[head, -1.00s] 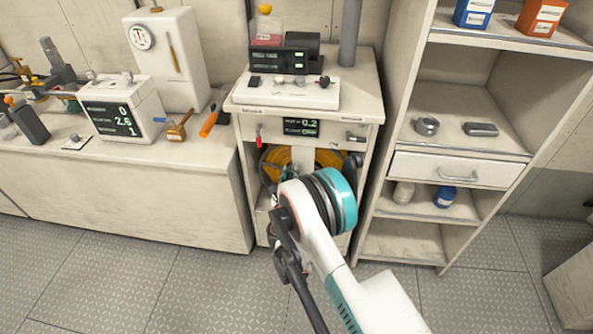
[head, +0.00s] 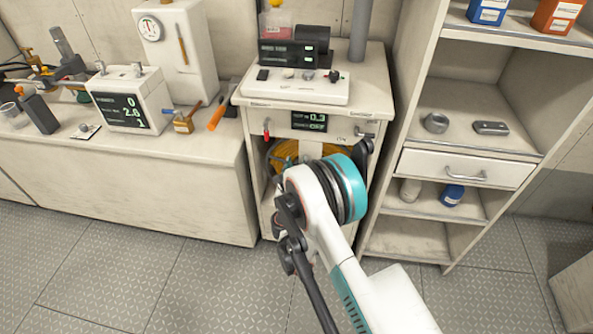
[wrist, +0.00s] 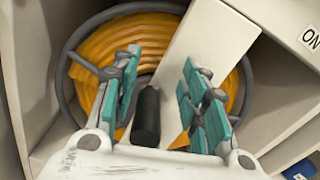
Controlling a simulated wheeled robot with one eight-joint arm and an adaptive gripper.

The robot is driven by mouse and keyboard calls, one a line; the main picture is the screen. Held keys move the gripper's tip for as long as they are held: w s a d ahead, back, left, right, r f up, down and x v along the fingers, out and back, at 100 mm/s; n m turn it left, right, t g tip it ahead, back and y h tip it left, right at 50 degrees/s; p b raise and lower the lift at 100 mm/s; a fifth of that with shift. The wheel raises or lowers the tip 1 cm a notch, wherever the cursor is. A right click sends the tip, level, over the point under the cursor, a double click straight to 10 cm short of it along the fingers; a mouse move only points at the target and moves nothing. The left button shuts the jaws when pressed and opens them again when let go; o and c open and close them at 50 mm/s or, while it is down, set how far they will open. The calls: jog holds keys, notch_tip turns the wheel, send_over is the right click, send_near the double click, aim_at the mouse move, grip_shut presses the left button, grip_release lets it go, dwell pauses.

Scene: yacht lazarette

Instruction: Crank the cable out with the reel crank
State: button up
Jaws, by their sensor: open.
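The cable reel, wound with orange cable (wrist: 100,45) inside a dark round rim (wrist: 66,85), fills much of the wrist view. A black cylindrical handle (wrist: 146,115), apparently the crank's grip, stands between the teal-padded fingers of my gripper (wrist: 161,62). The fingers are spread on both sides of it; I cannot tell whether either touches it. In the head view the orange cable (head: 285,150) shows inside the cabinet (head: 378,98), partly hidden by my arm. The cabinet's small display (head: 309,121) appears to read 0.3.
A pale bar (wrist: 205,45) crosses the reel's front, close to the right finger. Cabinet walls close in on both sides. In the head view, a bench (head: 120,190) stands left and an open shelf unit (head: 410,235) right. The floor (head: 110,270) in front is clear.

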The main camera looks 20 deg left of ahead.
notch_tip(320, 180, up, 8)
jog(key=shift+a+f, duration=0.1)
dwell(0.4)
